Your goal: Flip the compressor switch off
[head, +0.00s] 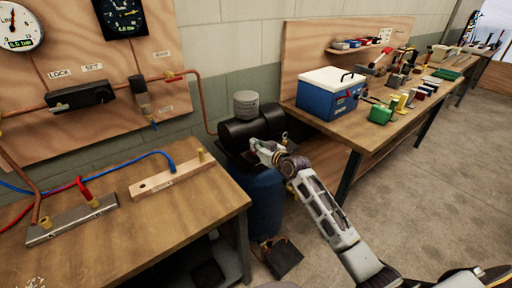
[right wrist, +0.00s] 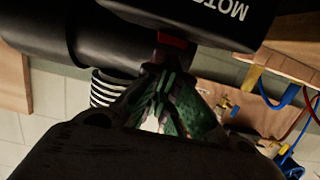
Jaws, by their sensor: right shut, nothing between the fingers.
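The compressor stands between the two benches, with a black motor (head: 252,127) on top and a blue tank (head: 264,200) below. In the right wrist view the black motor housing (right wrist: 215,14) carries white lettering, partly cut off. A red switch (right wrist: 174,39) sits at the housing's lower edge. My right gripper (head: 256,147) is shut and empty at the motor's front. In the right wrist view its fingertips (right wrist: 168,62) are right at the red switch; I cannot tell if they touch it. The switch's position is unclear, and it is not discernible in the head view. My left gripper is not in view.
A wooden bench (head: 100,235) at left holds a metal manifold (head: 70,220) with red and blue hoses. A second bench (head: 375,125) holds a blue cooler (head: 330,97) and several tools. Copper pipe (head: 203,100) runs down beside the compressor. The floor at right is clear.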

